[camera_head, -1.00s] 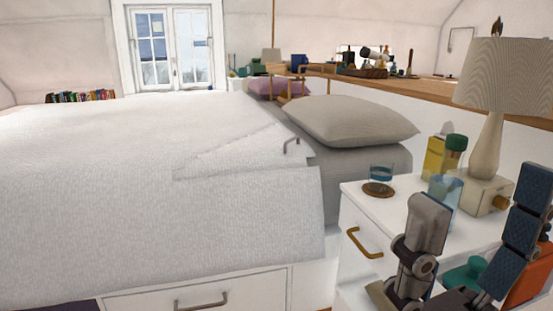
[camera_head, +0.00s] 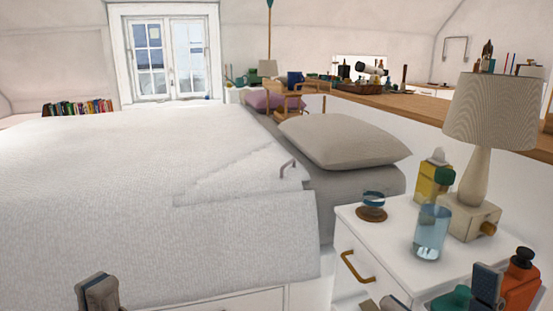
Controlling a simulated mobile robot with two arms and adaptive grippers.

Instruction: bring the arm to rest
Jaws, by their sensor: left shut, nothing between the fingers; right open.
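My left gripper (camera_head: 98,290) shows only as a grey-brown tip at the bottom edge, in front of the bed's side. It is shut and empty. My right gripper (camera_head: 438,290) is open at the bottom right, low beside the white nightstand (camera_head: 395,245). One dark finger stands near an orange bottle; the other is a small grey tip at the bottom edge. Nothing is between its fingers that I can tell. The rest of both arms is out of the picture.
The orange bottle (camera_head: 521,278) and a green object (camera_head: 450,299) are near my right gripper. The bed (camera_head: 150,200) fills the left.

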